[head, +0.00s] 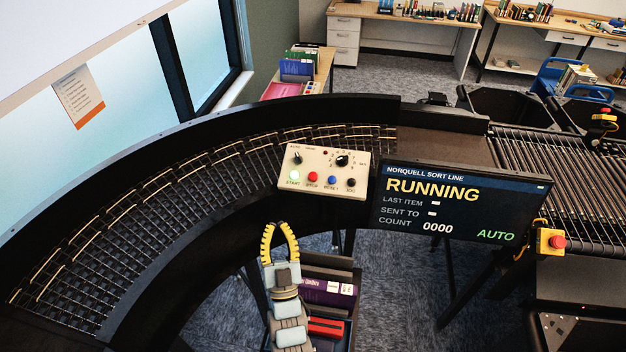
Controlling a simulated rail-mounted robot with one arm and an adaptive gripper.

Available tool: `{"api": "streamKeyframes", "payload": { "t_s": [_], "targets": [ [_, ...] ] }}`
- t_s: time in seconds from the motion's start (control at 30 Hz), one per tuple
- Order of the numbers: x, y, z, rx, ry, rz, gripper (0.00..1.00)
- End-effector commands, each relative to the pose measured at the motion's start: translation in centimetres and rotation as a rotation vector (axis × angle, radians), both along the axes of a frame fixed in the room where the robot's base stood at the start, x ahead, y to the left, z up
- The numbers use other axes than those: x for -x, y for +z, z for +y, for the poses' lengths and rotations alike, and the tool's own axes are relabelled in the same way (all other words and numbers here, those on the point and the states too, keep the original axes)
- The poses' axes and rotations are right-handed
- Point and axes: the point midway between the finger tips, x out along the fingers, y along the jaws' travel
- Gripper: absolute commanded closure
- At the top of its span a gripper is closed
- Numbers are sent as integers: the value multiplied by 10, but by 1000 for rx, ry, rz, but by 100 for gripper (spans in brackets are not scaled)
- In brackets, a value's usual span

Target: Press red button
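A cream control panel (350,163) stands on the inner edge of the curved conveyor. It carries a row of green, red, blue and black buttons, with dark knobs above. The small red button (313,177) is second from the left, beside the lit green button (294,176). A larger red mushroom button (558,242) sits on a yellow box (544,241) at the right. My gripper (276,224), with yellow and black fingers, is below and left of the panel in the picture. Its fingertips are a little apart, with nothing between them. It appears clear of the panel.
A dark screen (462,205) reading RUNNING and AUTO stands right of the panel. The curved roller conveyor (150,205) sweeps left, and straight rollers (560,175) lie right. Books (327,291) are on a cart below, beside my arm. Another red-topped yellow box (602,123) is at far right.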

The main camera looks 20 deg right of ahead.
Motion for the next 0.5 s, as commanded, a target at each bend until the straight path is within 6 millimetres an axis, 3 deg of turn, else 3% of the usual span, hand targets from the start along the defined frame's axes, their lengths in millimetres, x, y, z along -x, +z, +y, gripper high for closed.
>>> {"api": "streamKeyframes", "payload": {
  "t_s": [0.03,0.2,0.5],
  "targets": [
    [-24,-1,-13,-15,-6,44,100],
    [-94,-14,-49,-73,-6,238,100],
    [-184,-24,-98,-168,42,566,100]
  ]
}}
